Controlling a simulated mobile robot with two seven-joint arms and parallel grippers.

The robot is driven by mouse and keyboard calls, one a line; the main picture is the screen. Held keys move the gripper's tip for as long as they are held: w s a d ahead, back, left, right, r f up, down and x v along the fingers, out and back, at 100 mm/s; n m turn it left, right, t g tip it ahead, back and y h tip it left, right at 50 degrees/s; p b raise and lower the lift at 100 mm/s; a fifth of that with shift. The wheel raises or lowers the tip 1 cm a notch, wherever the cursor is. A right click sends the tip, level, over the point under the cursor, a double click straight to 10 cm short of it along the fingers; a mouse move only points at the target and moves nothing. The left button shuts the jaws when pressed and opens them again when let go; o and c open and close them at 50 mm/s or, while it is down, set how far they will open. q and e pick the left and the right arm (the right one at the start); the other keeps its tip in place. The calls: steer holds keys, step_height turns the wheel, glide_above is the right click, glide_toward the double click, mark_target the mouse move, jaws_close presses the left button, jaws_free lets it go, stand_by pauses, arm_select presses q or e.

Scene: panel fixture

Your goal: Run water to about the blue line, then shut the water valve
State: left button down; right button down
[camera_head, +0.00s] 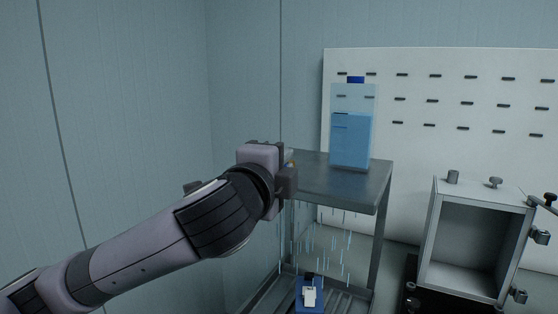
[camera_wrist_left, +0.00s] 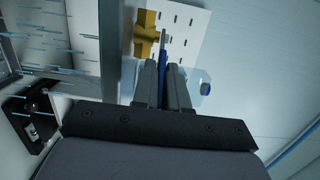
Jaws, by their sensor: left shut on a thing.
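A clear container (camera_head: 351,140) with a blue cap stands on the grey shelf (camera_head: 345,185). Blue water fills it up to a dark mark below its top; I cannot make out a separate blue line. My left gripper (camera_head: 290,168) is at the shelf's left edge. In the left wrist view my left gripper (camera_wrist_left: 166,82) is shut on a thin blue lever (camera_wrist_left: 162,64) beside a yellow valve body (camera_wrist_left: 147,34). In the head view the valve is mostly hidden behind the gripper. Thin streaks of water (camera_head: 320,238) fall below the shelf. My right gripper is out of view.
A small blue and white item (camera_head: 309,294) with a black top sits on the lower rack under the streaks. A white box (camera_head: 468,250) with its door open stands at the right. A white slotted panel (camera_head: 440,145) is behind the shelf.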

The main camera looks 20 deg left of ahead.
arm_select(q)
steer(key=shift+w+d+n+y+p, duration=0.15)
steer(key=shift+d+n+y, duration=0.15)
steer(key=shift+n+y, duration=0.35)
steer(key=shift+w+d+n+y+p, duration=0.15)
steer(key=shift+d+n+y, duration=0.15)
steer(key=shift+y, duration=0.55)
steer(key=c, duration=1.2)
jaws_free()
steer(key=shift+c, duration=0.2)
steer(key=shift+s, duration=0.15)
steer(key=s+b, duration=0.1)
steer(key=s, duration=0.6)
steer(key=shift+d, duration=0.4)
